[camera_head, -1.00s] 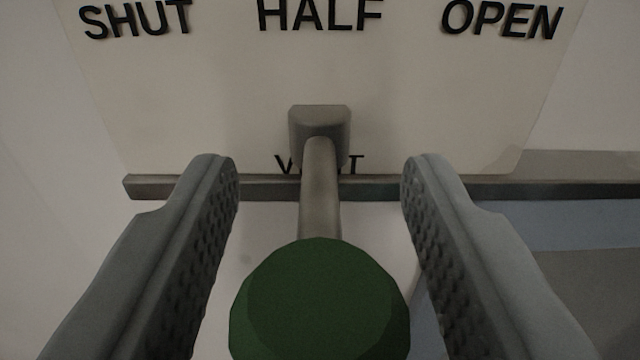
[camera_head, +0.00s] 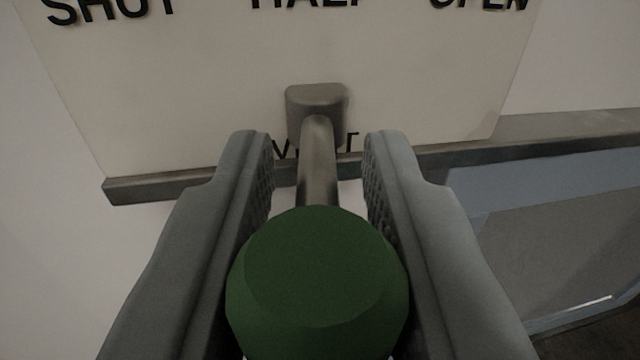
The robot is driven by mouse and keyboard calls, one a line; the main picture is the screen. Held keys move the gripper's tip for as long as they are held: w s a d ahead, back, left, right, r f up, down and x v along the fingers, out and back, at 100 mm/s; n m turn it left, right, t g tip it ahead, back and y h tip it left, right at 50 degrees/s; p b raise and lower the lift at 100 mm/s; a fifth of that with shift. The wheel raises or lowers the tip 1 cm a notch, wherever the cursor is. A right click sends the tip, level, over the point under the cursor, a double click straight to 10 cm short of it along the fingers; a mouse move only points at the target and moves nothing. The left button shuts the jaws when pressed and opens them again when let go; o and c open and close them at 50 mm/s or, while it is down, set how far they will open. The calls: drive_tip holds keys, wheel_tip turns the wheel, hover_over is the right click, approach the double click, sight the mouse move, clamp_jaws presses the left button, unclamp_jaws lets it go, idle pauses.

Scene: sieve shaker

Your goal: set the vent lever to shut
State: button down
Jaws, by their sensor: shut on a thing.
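The vent lever has a green knob (camera_head: 318,280) on a grey metal shaft (camera_head: 318,165). The shaft comes out of a grey block (camera_head: 316,100) on a cream plate (camera_head: 200,90). The plate carries the words SHUT (camera_head: 110,10), HALF (camera_head: 305,3) and OPEN (camera_head: 478,5) along its top, partly cut off by the frame. The word below the block is partly hidden by the lever. The shaft points toward me, below HALF. My gripper (camera_head: 318,160) is shut on the green knob, one finger on each side.
A grey metal rail (camera_head: 150,187) runs across below the plate and on to the right. Under it at the right is a blue-grey framed panel (camera_head: 580,230). A plain pale wall lies to the left.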

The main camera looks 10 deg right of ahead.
drive_tip(key=shift+w+a+m+g+h, duration=0.25)
drive_tip(key=shift+a+m+g+h, duration=0.35)
drive_tip(key=shift+m+h, duration=0.6)
drive_tip(key=shift+w+a+m+g+h, duration=0.4)
drive_tip(key=shift+m+g+h, duration=0.4)
drive_tip(key=shift+h, duration=0.75)
drive_tip(key=shift+w+a+m+g+h, duration=0.15)
drive_tip(key=shift+a+m+g+h, duration=0.5)
drive_tip(key=shift+m+h, duration=0.55)
drive_tip(key=shift+d+h, duration=0.1)
drive_tip(key=shift+h, duration=0.15)
drive_tip(key=c, duration=1.2)
unclamp_jaws()
drive_tip(key=v, duration=1.7)
drive_tip(key=shift+a+r, duration=0.15)
drive_tip(key=shift+a, duration=0.15)
